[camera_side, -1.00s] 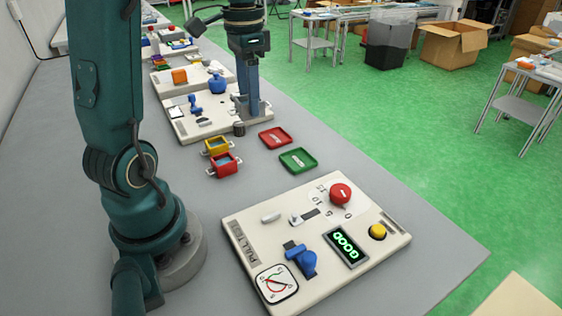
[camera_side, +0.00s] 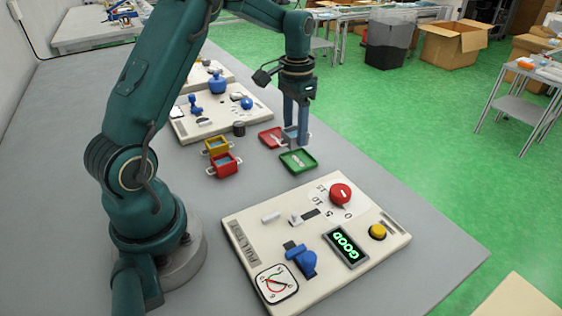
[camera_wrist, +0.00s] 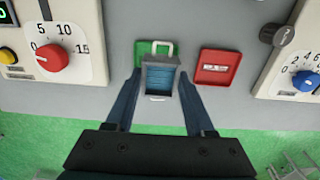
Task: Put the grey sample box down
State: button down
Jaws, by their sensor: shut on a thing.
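The grey sample box (camera_side: 290,136), with a blue inside and a light handle at each end, is held between the fingers of my gripper (camera_side: 297,140). In the wrist view the grey sample box (camera_wrist: 161,80) sits between both fingertips of my gripper (camera_wrist: 160,76), in front of the green tray (camera_wrist: 143,47), hiding part of it. The red tray (camera_wrist: 217,67) shows uncovered beside it. In the side view the box overlaps the right part of the red tray (camera_side: 268,136), behind the green tray (camera_side: 298,161). The exact gap below the box cannot be told.
Red (camera_side: 224,168) and yellow (camera_side: 216,145) boxes with blue insides stand left of the trays. A near panel (camera_side: 320,280) has a red dial (camera_side: 341,194) and a display reading GOOD (camera_side: 346,248). Another panel (camera_side: 190,132) lies farther back.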

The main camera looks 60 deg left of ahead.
jog(key=shift+w+d+f, duration=0.35)
jog(key=shift+w+f, duration=0.05)
jog(key=shift+f, duration=1.9)
jog(key=shift+f, duration=0.1)
jog(key=shift+c, duration=1.3)
grip_release()
